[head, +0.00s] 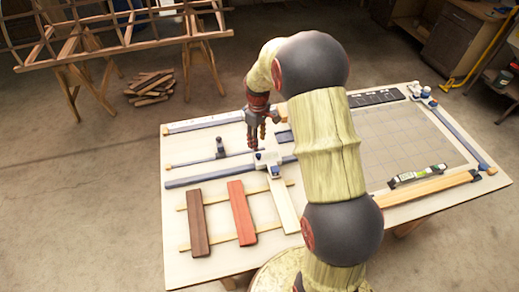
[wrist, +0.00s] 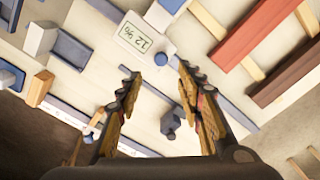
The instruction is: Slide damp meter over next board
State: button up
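The damp meter (head: 268,158) is a white block with a blue knob beside the far end of a pale board (head: 284,205). In the wrist view the meter's display (wrist: 134,38) reads about 12 %. A red board (head: 242,215) and a dark brown board (head: 198,225) lie to the left, across two thin strips; in the wrist view the red board (wrist: 262,32) and brown board (wrist: 288,75) are upper right. My gripper (wrist: 157,74) is open and empty, with the meter beyond its fingertips. In the head view my gripper (head: 260,138) hangs just behind the meter.
A slate-blue rail (head: 212,173) runs left from the meter. A small dark clamp-like part (head: 220,148) stands behind the rail. To the right are a gridded grey mat (head: 410,138) and a level (head: 418,176). My arm hides part of the table's middle.

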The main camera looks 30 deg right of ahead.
aim_at(258, 154)
jog(key=shift+s+n, duration=0.3)
jog(key=shift+d+f, duration=0.1)
jog(key=shift+f, duration=0.1)
notch_tip(258, 154, down, 8)
jog(key=shift+w+r+b, duration=0.1)
jog(key=shift+r+b, duration=0.15)
jog(key=shift+b, duration=0.1)
jog(key=shift+c, duration=0.5)
jog(key=c, duration=0.8)
grip_shut()
